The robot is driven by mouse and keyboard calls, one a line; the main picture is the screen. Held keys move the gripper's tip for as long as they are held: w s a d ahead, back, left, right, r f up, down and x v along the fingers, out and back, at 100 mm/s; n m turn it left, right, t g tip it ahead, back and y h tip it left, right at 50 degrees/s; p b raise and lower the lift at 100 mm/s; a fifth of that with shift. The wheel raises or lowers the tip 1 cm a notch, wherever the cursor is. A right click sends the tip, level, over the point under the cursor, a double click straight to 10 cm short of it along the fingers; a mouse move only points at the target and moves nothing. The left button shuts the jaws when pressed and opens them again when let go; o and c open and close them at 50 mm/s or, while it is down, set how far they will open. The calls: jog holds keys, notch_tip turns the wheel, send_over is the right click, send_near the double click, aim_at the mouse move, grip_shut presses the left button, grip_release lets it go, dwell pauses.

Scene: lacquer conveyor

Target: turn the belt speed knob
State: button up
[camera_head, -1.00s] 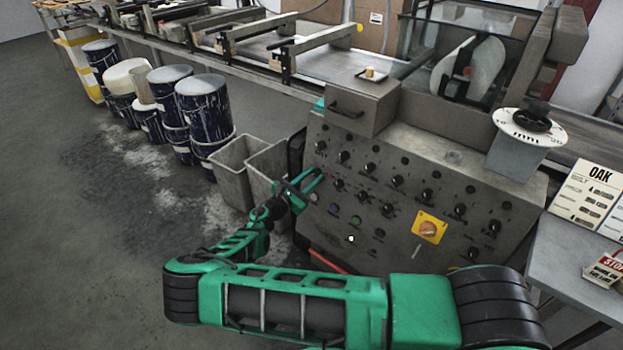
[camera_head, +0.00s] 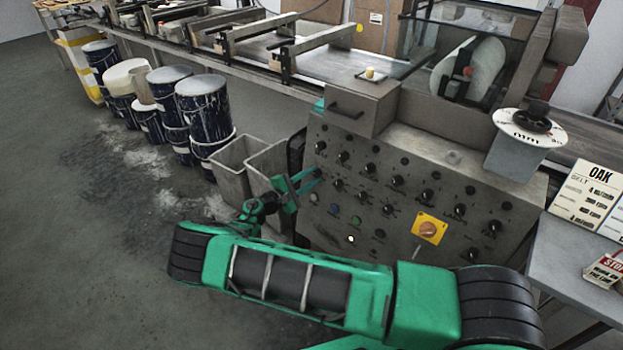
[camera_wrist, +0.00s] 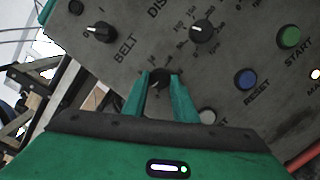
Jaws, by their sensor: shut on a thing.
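My gripper (camera_wrist: 160,82) is shut on a small dark knob (camera_wrist: 160,75) on the grey control panel (camera_wrist: 245,45). The knob is next to the printed word BELT, and the fingers hide much of it and any pointer. In the head view my gripper (camera_head: 316,180) is at the left edge of the control panel (camera_head: 400,235). The gripped knob cannot be made out there. A black switch (camera_wrist: 100,33) marked 0 and 1 is on the other side of the BELT label. A black knob (camera_wrist: 201,31) with a printed scale is at upper right.
A green START button (camera_wrist: 289,37) and blue RESET button (camera_wrist: 246,79) are right of my gripper. An orange switch on a yellow plate (camera_head: 429,229) is lower on the panel. Grey bins (camera_head: 233,165) stand close left of the panel. A signed table (camera_head: 570,260) is at right.

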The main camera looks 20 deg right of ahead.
jog(key=shift+w+a+r+m, duration=0.1)
jog(key=shift+a+m, duration=0.05)
jog(key=shift+m, duration=0.55)
jog(key=o, duration=0.9)
jog(key=shift+o, duration=0.7)
jog(key=v, duration=1)
jog(key=shift+a, duration=0.45)
